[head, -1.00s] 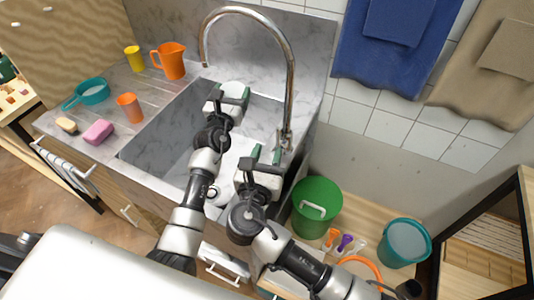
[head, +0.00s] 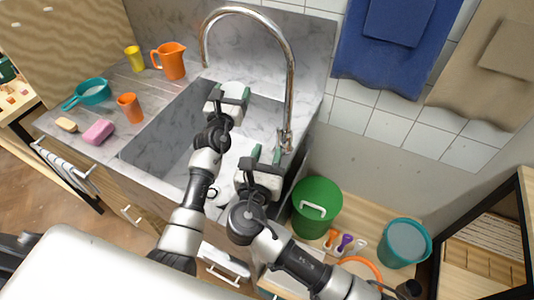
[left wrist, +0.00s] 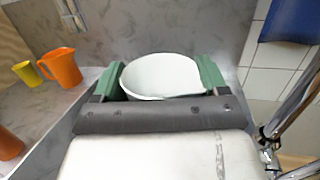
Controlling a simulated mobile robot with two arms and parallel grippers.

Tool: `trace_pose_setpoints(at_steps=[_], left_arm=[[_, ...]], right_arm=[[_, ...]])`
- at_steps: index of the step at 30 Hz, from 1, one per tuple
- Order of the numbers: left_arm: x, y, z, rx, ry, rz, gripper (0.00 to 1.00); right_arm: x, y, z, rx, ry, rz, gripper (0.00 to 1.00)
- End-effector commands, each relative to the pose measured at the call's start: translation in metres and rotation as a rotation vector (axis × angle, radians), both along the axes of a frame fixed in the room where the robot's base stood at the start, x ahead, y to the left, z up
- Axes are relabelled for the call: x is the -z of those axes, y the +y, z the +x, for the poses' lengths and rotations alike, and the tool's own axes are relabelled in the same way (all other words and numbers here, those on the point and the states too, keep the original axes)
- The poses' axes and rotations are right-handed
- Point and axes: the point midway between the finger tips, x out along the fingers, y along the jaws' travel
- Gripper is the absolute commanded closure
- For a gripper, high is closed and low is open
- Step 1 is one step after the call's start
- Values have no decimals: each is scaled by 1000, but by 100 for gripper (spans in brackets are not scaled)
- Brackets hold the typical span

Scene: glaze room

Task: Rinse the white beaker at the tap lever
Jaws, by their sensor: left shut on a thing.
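The white beaker (left wrist: 162,76) is between the green finger pads of my left gripper (left wrist: 160,82) in the left wrist view, its open rim facing the camera. In the head view my left gripper (head: 229,94) holds the beaker (head: 230,88) over the sink, left of the tap's upright pipe. The tap (head: 290,75) is a tall chrome arch with its lever (head: 285,139) low on the pipe. My right gripper (head: 266,155) is open and empty, just left of and in front of the lever, apart from it. Whether water runs is not clear.
The grey sink (head: 160,135) lies under my arms. On the draining board at left are an orange jug (head: 171,62), yellow cup (head: 133,60), orange cup (head: 129,107), teal pan (head: 93,92) and pink sponge (head: 98,132). A green bucket (head: 318,205) stands below right.

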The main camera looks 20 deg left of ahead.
Motion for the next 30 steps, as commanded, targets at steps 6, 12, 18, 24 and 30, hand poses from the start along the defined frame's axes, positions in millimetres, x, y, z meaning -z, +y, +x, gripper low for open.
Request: trace_pose_setpoints(at_steps=[6,12,18,24,30], left_arm=[[-17,-14,-4,1,0,-3,50],[-29,-29,-9,1,0,-3,50],[-39,-42,-13,0,0,-3,50],[-41,-48,-15,0,-1,-2,50],[-40,-48,-15,0,-1,-1,50]], right_arm=[[-24,0,0,0,0,0,63],[-42,0,0,0,0,0,63],[-58,0,0,0,0,0,63],[-62,0,0,0,0,0,63],[-61,0,0,0,0,0,63]])
